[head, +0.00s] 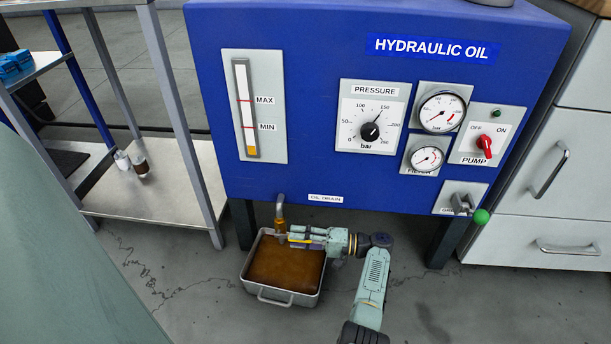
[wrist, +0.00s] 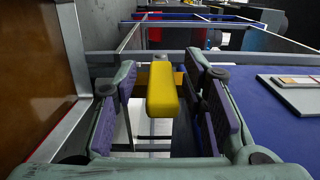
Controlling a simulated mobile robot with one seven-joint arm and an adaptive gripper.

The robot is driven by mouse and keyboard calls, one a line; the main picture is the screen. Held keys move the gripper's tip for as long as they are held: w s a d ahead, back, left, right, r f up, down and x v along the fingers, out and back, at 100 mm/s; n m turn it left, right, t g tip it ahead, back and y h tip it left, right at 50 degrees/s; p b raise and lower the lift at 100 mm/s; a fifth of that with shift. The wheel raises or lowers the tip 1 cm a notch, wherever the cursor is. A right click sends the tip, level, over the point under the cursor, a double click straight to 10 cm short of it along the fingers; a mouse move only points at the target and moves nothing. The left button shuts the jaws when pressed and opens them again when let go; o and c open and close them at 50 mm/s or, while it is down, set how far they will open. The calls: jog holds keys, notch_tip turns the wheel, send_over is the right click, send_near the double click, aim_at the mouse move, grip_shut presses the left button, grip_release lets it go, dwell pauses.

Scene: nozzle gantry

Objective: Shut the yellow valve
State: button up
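The yellow valve handle (wrist: 163,92) sits between the two fingers of my gripper (wrist: 161,75) in the wrist view. The fingers are open, with a gap visible on each side of the handle. In the head view the handle shows as a small yellow bar (head: 299,241) beside my gripper (head: 300,235). The brass valve body (head: 281,226) hangs on the drain pipe (head: 280,204) under the blue hydraulic oil cabinet (head: 310,110). My gripper partly hides the valve, and I cannot tell whether oil is flowing.
A metal tray (head: 268,298) of brown oil stands on the floor under the valve. The cabinet's dark legs (head: 446,238) stand on both sides. A metal shelf (head: 150,195) is at left and grey drawers (head: 540,220) at right.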

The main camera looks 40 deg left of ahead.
jog(key=v, duration=1.2)
